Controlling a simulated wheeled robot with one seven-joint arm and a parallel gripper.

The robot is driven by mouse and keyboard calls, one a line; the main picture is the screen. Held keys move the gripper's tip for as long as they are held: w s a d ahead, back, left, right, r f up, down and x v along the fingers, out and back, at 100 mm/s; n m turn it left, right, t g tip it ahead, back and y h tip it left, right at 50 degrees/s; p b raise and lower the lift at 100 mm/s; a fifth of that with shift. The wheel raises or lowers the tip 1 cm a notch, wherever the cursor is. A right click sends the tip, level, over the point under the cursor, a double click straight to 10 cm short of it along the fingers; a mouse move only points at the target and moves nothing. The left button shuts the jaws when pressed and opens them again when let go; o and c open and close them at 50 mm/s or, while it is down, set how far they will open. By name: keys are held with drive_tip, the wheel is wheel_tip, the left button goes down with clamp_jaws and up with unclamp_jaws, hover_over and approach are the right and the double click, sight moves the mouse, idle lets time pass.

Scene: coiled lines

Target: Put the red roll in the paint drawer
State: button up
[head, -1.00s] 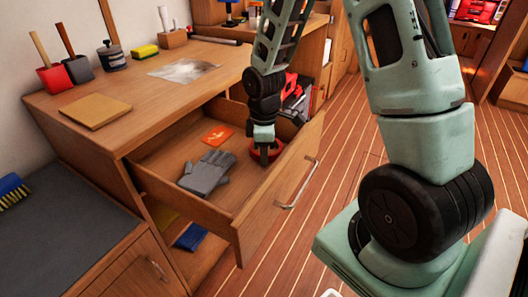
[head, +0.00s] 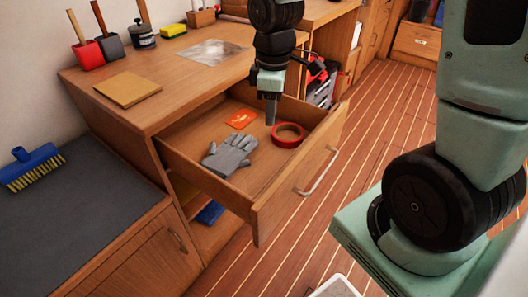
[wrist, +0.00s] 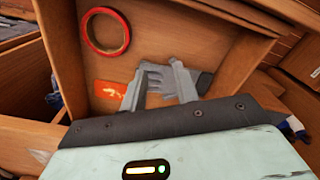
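The red roll (head: 287,141) is a ring of red tape lying flat in the open drawer (head: 190,166), near its right end. The wrist view shows the red roll (wrist: 124,42) at the upper left, clear of the fingers. My gripper (head: 271,122) is above the drawer, just left of the roll and apart from it. In the wrist view my gripper (wrist: 158,68) has its two fingers spread with nothing held. A grey glove (head: 230,155) and an orange packet (head: 241,118) also lie in the drawer.
A blue brush (head: 32,167) lies on the grey surface at the left.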

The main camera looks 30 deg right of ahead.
drive_tip(key=s+a+r+m, duration=0.2)
drive_tip(key=s+a, duration=1.4)
drive_tip(key=s, duration=0.2)
drive_tip(key=shift+a+r, duration=0.15)
drive_tip(key=shift+a, duration=0.25)
wheel_tip(320, 180, up, 13)
drive_tip(key=p, duration=1.2)
drive_tip(key=shift+p, duration=0.4)
drive_tip(key=shift+f, duration=0.25)
